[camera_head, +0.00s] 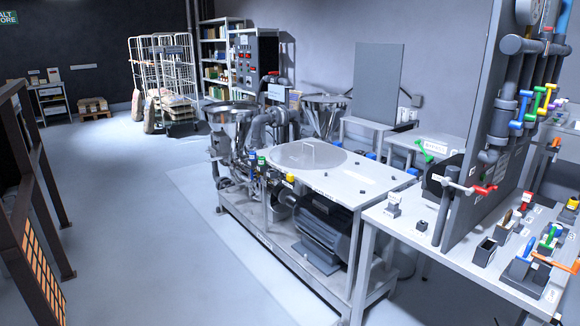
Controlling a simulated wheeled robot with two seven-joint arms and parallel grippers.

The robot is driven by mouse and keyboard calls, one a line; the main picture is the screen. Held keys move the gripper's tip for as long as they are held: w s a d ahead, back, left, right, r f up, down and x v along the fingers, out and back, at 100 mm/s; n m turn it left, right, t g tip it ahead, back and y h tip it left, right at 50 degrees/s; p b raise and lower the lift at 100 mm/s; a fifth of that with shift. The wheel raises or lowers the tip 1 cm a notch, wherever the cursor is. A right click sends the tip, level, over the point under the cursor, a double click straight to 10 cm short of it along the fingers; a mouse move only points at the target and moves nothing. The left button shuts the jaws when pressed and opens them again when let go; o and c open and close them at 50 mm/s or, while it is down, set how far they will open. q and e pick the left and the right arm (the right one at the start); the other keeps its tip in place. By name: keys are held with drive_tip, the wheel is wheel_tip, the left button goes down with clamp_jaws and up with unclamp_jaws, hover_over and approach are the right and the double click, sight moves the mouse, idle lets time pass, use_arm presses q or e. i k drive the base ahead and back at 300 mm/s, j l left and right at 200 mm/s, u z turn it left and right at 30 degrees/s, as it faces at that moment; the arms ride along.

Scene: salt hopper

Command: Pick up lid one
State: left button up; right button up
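A large round grey lid (285,156) with a thin upright handle lies flat on the white top of the machine bench (361,186) in the middle. I cannot read a label that marks it as lid one. A metal hopper (230,112) with a wide rim stands just behind and left of it. A second hopper (325,101) stands farther back, partly behind pipes. Neither of my grippers is in view, and nothing in view touches the lid.
A grey motor (322,232) sits under the bench top. At right, a white table (398,223) holds small holders and coloured handles beside a tall grey pipe panel. A dark frame (32,225) stands at left. The floor (150,245) between is clear.

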sight(299, 155)
drive_tip(key=i+j+u, duration=0.1)
drive_tip(key=i+u, duration=0.2)
drive_tip(key=i, duration=0.35)
drive_tip(key=i+l+u, duration=0.1)
drive_tip(key=i+u, duration=0.2)
drive_tip(key=i, duration=0.35)
drive_tip(key=i+z, duration=0.4)
drive_tip(key=i, duration=0.15)
drive_tip(key=i+z, duration=0.4)
drive_tip(key=i, duration=0.2)
drive_tip(key=i+j+z, duration=0.4)
drive_tip(key=i+l, duration=0.1)
